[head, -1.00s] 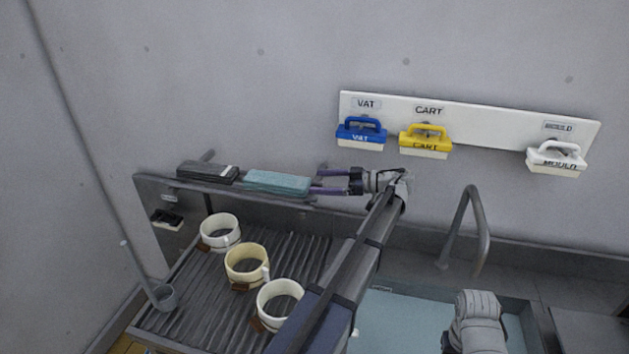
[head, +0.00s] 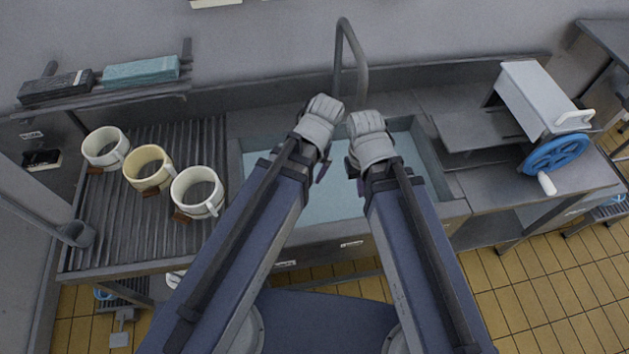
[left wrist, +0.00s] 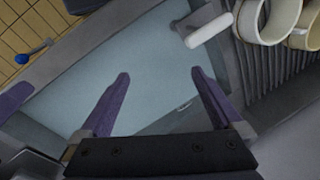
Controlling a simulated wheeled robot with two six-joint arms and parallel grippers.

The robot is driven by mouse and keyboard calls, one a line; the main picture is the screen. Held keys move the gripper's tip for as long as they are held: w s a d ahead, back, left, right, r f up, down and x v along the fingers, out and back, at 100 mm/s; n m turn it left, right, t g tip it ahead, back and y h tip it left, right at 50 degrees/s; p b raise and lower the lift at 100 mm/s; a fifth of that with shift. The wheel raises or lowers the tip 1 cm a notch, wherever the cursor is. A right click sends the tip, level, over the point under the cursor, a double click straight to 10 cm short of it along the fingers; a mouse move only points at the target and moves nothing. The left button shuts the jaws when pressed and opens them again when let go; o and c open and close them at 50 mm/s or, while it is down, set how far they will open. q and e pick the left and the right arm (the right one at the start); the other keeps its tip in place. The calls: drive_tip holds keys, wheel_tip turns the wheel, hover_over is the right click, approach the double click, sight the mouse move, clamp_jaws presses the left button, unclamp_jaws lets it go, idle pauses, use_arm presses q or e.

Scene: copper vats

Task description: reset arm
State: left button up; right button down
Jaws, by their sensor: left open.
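My left gripper is open and empty in the left wrist view (left wrist: 160,73), its two purple fingers spread above the water of the sink basin (left wrist: 98,60). In the head view the left arm ends over the sink (head: 330,208), its gripper mostly hidden beneath the wrist. My right gripper (head: 350,167) is beside it, also over the sink. Only a bit of purple finger shows below the right wrist, so its opening is hidden.
Three mugs (head: 149,167) stand on the ribbed drainboard (head: 150,235) at left. A teal block (head: 140,71) and a black block (head: 55,87) lie on the shelf behind. A tap (head: 352,60) rises behind the sink. A machine with a blue wheel (head: 556,154) stands at right.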

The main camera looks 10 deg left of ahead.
use_arm(q)
drive_tip(key=s+d, duration=0.1)
drive_tip(key=s+d+m+h, duration=0.1)
drive_tip(key=s+d+m, duration=0.1)
drive_tip(key=shift+s+d+f+h, duration=0.1)
drive_tip(key=shift+d+f+h, duration=0.15)
drive_tip(key=shift+d+h, duration=0.05)
wheel_tip(320, 180, down, 6)
drive_tip(key=b, duration=0.6)
drive_tip(key=shift+f, duration=0.25)
